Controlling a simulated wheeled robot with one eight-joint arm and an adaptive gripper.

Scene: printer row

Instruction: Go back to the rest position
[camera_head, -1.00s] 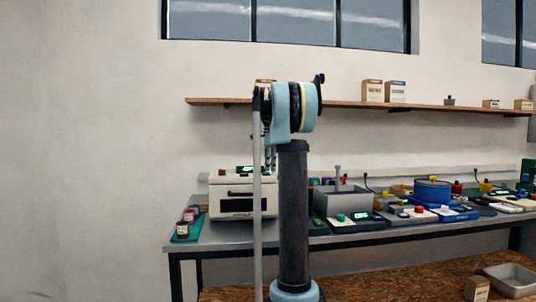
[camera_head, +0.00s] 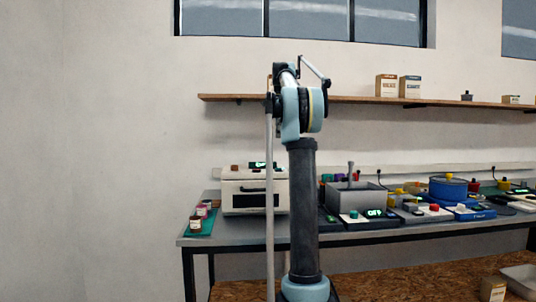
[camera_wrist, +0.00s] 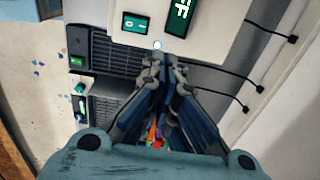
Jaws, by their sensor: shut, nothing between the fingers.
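My gripper (camera_wrist: 166,62) is seen from behind in the wrist view, its dark fingers meeting at the tips with nothing held. Its tips overlap the lower edge of a white panel with lit green displays (camera_wrist: 135,23), and I cannot tell the gap between them. In the head view my arm stands upright in the middle, in front of the bench, with its upper links folded at the top. The gripper cannot be made out clearly there.
A grey bench (camera_head: 225,232) holds a white box-shaped machine (camera_head: 240,190), a grey open-topped box (camera_head: 357,197) and a blue round pot (camera_head: 447,188). A wooden shelf (camera_head: 235,98) with small cartons (camera_head: 386,86) runs above. The left wall side looks free.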

